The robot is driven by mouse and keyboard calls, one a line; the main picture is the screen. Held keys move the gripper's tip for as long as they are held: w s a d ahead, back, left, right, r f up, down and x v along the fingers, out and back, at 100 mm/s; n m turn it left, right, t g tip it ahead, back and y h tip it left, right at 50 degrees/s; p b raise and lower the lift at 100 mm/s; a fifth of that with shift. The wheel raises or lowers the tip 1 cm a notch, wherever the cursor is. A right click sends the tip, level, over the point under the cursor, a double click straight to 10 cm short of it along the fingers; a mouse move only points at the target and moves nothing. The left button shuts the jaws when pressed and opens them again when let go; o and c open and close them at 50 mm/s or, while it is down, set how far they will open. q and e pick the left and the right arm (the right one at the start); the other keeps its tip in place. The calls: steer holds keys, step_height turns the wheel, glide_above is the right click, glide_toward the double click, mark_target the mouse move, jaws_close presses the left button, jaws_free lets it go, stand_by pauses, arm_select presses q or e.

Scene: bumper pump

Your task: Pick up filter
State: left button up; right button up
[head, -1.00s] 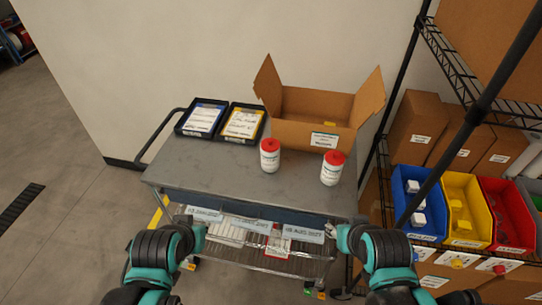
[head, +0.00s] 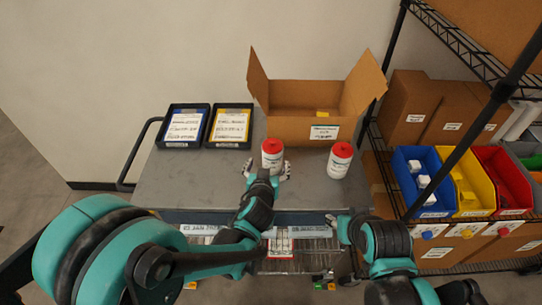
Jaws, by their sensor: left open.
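Two white canisters with red caps, which look like the filters, stand upright on the grey cart top. My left gripper (head: 267,168) is open at the near side of the left filter (head: 272,156), with a fingertip showing on each side of its lower part. I cannot tell whether the fingers touch it. The right filter (head: 339,161) stands apart, to the right. My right gripper (head: 336,221) is at the cart's front edge, away from both filters; its fingers are too small to read.
An open cardboard box (head: 290,130) stands behind the filters. Two black trays with papers (head: 184,127) (head: 230,127) lie at the back left. A wire rack with blue, yellow and red bins (head: 425,205) stands at the right. The cart top (head: 190,178) is clear at left.

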arm_select(q)
steer(key=shift+w+d+f, duration=0.2)
steer(key=shift+d, duration=0.1)
steer(key=shift+w+d+f, duration=0.1)
steer(key=shift+w+f, duration=0.05)
steer(key=shift+w, duration=0.2)
steer(key=b+x, duration=0.2)
steer(key=x, duration=0.4)
steer(key=shift+w+f+b, duration=0.1)
steer(key=shift+w+b, duration=0.25)
steer(key=shift+w, duration=0.05)
steer(key=c, duration=1.8)
steer(key=shift+r, duration=0.2)
